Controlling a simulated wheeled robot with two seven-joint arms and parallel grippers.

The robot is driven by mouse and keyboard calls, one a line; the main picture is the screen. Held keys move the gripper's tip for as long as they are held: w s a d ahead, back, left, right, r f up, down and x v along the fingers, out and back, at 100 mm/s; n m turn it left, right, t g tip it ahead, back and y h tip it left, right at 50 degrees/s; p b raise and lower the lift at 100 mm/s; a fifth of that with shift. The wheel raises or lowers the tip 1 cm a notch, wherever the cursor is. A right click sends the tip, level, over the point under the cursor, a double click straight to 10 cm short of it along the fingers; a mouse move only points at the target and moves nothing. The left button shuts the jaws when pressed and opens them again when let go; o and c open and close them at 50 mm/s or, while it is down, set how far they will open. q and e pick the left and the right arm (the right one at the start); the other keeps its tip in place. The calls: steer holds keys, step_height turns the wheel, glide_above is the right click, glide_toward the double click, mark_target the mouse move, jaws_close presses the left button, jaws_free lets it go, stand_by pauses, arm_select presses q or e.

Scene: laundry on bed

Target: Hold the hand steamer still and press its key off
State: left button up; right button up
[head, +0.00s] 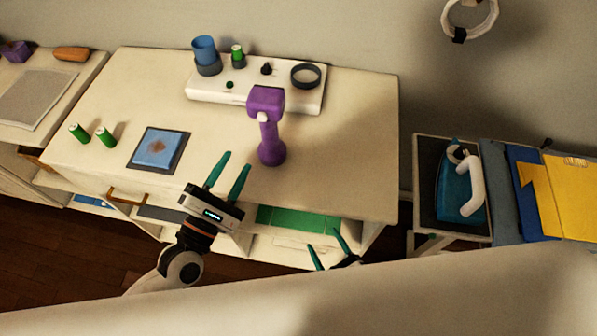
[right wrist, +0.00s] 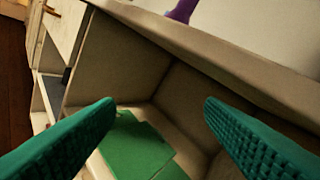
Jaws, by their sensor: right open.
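The purple hand steamer (head: 271,146) stands upright on the white table (head: 340,170), its head tilted toward the left. Its key is too small to make out. My left gripper (head: 230,174) is open and empty over the table's front edge, left of and nearer than the steamer, not touching it. My right gripper (head: 328,250) is open and empty, low in front of the table and below the steamer. In the right wrist view its two green fingers (right wrist: 158,118) are wide apart, facing an open shelf. A bit of the purple steamer (right wrist: 182,10) shows at the top there.
A white tray (head: 205,95) with a blue cup, a green-topped bottle and a black ring stands behind the steamer. A teal iron (head: 455,195) stands right.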

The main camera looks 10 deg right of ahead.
step_height(320, 180, up, 15)
steer(key=w+m+t, duration=0.1)
steer(key=w+t, duration=0.2)
steer(key=t, duration=0.2)
steer(key=m+g+y, duration=0.2)
steer(key=m+g, duration=0.1)
steer(key=g, duration=0.1)
glide_toward(275, 145)
steer(key=shift+s+d+r, duration=0.2)
steer(key=shift+d+r, duration=0.4)
steer(key=shift+d, duration=0.1)
steer(key=shift+w+a+f+g+y, duration=0.2)
steer(key=shift+w+a+g+y, duration=0.2)
steer(key=shift+w+a+g, duration=0.25)
steer(key=x, duration=1.1)
steer(key=shift+w+f, duration=0.1)
steer(key=shift+w, duration=0.15)
jaws_close()
arm_select(q)
jaws_close()
